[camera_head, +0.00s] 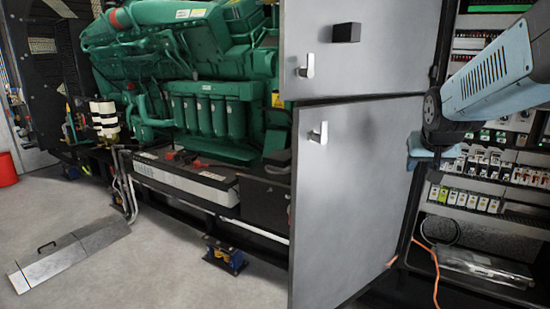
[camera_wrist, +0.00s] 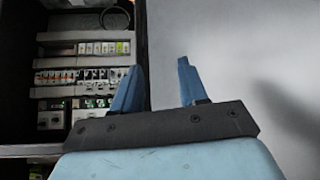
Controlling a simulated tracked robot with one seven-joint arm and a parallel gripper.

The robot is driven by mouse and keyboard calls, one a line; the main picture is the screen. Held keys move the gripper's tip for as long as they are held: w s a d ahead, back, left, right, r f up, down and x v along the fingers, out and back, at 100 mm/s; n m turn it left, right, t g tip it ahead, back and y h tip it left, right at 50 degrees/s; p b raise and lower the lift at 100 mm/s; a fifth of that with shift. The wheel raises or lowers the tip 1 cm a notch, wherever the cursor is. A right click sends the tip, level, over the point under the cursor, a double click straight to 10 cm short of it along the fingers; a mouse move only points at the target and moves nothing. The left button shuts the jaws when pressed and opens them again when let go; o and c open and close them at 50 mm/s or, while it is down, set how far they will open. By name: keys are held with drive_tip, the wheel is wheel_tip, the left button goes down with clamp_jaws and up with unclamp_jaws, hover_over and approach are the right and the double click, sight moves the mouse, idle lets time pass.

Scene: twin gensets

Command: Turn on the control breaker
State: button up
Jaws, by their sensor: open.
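Rows of small breakers sit in the open electrical cabinet; a middle row (camera_head: 490,166) and a lower row (camera_head: 465,199) show in the head view. The wrist view, which looks upside down against the head view, shows them at left as one row (camera_wrist: 80,76) and a shorter row (camera_wrist: 103,48). I cannot tell which one is the control breaker. My gripper (camera_wrist: 155,84) is open and empty, its two blue fingers apart. It is in front of the cabinet's left side, near the door edge. In the head view my arm hides part of the upper cabinet.
Two grey cabinet doors, upper (camera_head: 330,50) and lower (camera_head: 350,190), stand open left of the cabinet. An orange cable (camera_head: 436,275) hangs at the cabinet's bottom. A green engine (camera_head: 200,70) stands behind the doors. A metal ramp (camera_head: 70,255) lies on the floor at left.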

drive_tip(key=s+a+n+g+y, duration=0.1)
drive_tip(key=s+a, duration=0.5)
drive_tip(key=s, duration=0.3)
drive_tip(key=s+a+f+n+g+y, duration=0.1)
drive_tip(key=s+a, duration=0.4)
drive_tip(key=s, duration=0.4)
drive_tip(key=shift+a+f+n+y, duration=0.3)
drive_tip(key=shift+a+n+y, duration=0.05)
drive_tip(key=shift+n+y, duration=0.05)
drive_tip(key=shift+s, duration=0.1)
